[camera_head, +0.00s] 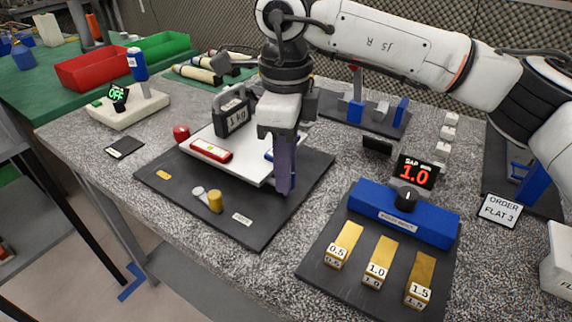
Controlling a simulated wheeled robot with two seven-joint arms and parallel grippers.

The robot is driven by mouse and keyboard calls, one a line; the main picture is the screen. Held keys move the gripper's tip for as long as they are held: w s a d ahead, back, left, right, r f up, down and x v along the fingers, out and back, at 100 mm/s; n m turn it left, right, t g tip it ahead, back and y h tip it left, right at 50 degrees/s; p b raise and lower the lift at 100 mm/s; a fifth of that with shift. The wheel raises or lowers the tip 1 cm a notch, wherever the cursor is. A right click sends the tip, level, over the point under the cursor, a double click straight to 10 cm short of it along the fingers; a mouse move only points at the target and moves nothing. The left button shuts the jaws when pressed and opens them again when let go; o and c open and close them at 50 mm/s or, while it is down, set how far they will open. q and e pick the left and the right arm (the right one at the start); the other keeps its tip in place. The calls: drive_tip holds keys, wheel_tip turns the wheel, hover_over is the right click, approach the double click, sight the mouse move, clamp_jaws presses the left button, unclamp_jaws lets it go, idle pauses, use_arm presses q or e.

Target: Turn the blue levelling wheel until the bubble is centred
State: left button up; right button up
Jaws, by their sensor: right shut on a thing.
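A white levelling plate (235,169) stands on a dark base board (175,176). A red level vial (211,150) lies on the plate; its bubble is too small to make out. Part of a blue piece (269,155) shows at the plate's right side, beside my gripper; I cannot tell whether it is a second vial. My right gripper (285,186) points down at the plate's right corner, shut; its fingers hide the blue levelling wheel there. My left gripper is not in view.
A red knob (181,132) and a yellow knob (215,201) are by the plate. A dark weight-like block (232,115) stands on it.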

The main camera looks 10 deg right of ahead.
drive_tip(key=o, duration=0.8)
drive_tip(key=shift+c, duration=0.2)
drive_tip(key=shift+r, duration=0.1)
wheel_tip(320, 180, up, 10)
drive_tip(key=shift+p, duration=0.4)
